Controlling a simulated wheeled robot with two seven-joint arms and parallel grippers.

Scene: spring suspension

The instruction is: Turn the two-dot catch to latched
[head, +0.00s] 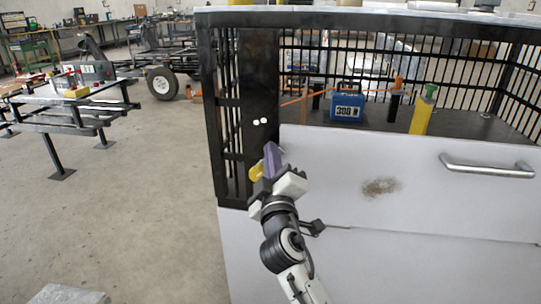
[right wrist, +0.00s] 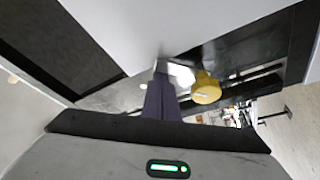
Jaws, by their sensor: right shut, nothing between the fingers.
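Two white dots (head: 259,122) mark the black corner post (head: 258,75) of a barred cage in the head view. Below them a yellow knob (head: 256,171), seemingly part of the two-dot catch, stands at the post. My right gripper (head: 271,155) is at the post, just right of the knob, with its purple fingers shut and empty. In the right wrist view the shut fingers (right wrist: 161,98) point at a shiny metal piece, and the yellow knob (right wrist: 206,88) is beside them. I cannot tell whether they touch. The gripper hides part of the catch, so its setting is unclear. My left gripper is out of view.
A white front panel (head: 440,205) with a metal handle (head: 487,168) is right of the gripper. Inside the cage are a blue box (head: 347,104) marked 300 N and a yellow cylinder (head: 421,115). A work stand (head: 75,110) is far left; the floor between is clear.

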